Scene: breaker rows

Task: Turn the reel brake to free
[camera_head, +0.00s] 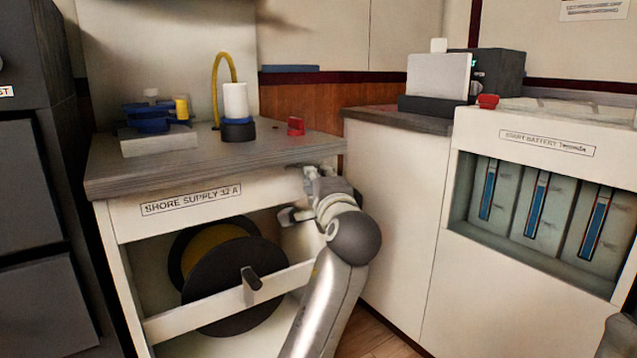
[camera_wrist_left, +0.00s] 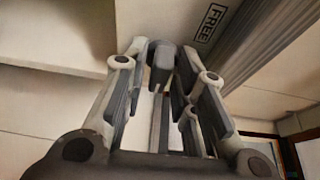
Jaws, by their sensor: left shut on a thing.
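My left gripper (camera_head: 308,194) is at the right end of the reel cabinet's front, just below the worktop edge. In the left wrist view its fingers (camera_wrist_left: 161,62) are closed around a grey upright lever, which I take as the reel brake handle (camera_wrist_left: 160,75). The fingers hide much of it, and it cannot be made out in the head view. A label reading FREE (camera_wrist_left: 210,23) is on the pale panel beyond the fingers, to the right of the lever. The cable reel (camera_head: 232,285) sits in the open cabinet bay.
The cabinet's worktop (camera_head: 270,150) holds a white and dark blue cylinder (camera_head: 236,110), a blue fitting (camera_head: 150,118) and a red piece (camera_head: 296,126). A rail (camera_head: 200,308) with a dark handle (camera_head: 251,281) crosses the reel. A battery cabinet (camera_head: 540,140) stands right.

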